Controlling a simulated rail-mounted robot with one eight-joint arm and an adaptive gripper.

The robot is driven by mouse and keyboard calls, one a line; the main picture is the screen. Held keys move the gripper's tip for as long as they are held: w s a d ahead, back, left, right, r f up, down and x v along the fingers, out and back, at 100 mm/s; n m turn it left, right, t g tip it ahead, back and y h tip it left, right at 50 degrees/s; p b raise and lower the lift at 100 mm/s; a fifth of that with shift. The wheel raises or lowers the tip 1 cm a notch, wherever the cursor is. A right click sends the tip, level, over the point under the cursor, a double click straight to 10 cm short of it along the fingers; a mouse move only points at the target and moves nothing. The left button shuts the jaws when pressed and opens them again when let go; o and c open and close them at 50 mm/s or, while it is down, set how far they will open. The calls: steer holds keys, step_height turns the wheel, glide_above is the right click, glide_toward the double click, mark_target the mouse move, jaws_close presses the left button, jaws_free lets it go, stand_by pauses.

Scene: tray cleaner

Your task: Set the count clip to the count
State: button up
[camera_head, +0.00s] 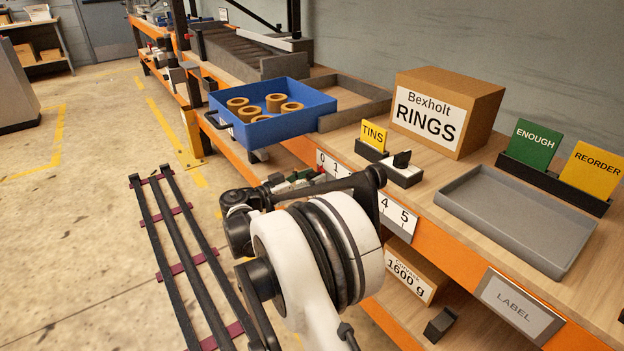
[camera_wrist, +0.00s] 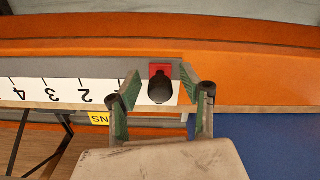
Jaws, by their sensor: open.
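The count clip (camera_wrist: 160,86) is a red piece with a dark rounded knob, near the end of the white number strip (camera_wrist: 60,92) in the wrist view. The strip is upside down there, with 2, 3 and 4 readable to the left of the clip; the mark under the clip is hidden. My gripper (camera_wrist: 163,92) is open, one green-padded finger on each side of the knob, with gaps visible. In the head view my arm covers the middle of the strip (camera_head: 398,215), between 1 and 4. The blue tray (camera_head: 290,124) holds several tan rings (camera_head: 276,102).
The strip runs along the orange front edge of the bench (camera_head: 455,255). A Bexholt RINGS box (camera_head: 470,92), a yellow TINS card (camera_head: 374,135), a grey tray (camera_head: 520,215), and ENOUGH (camera_head: 534,143) and REORDER (camera_head: 594,170) cards stand on top. A LABEL plate (camera_head: 518,304) hangs right.

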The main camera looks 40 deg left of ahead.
jaws_close()
steer(key=shift+d, duration=0.1)
stand_by(0.4)
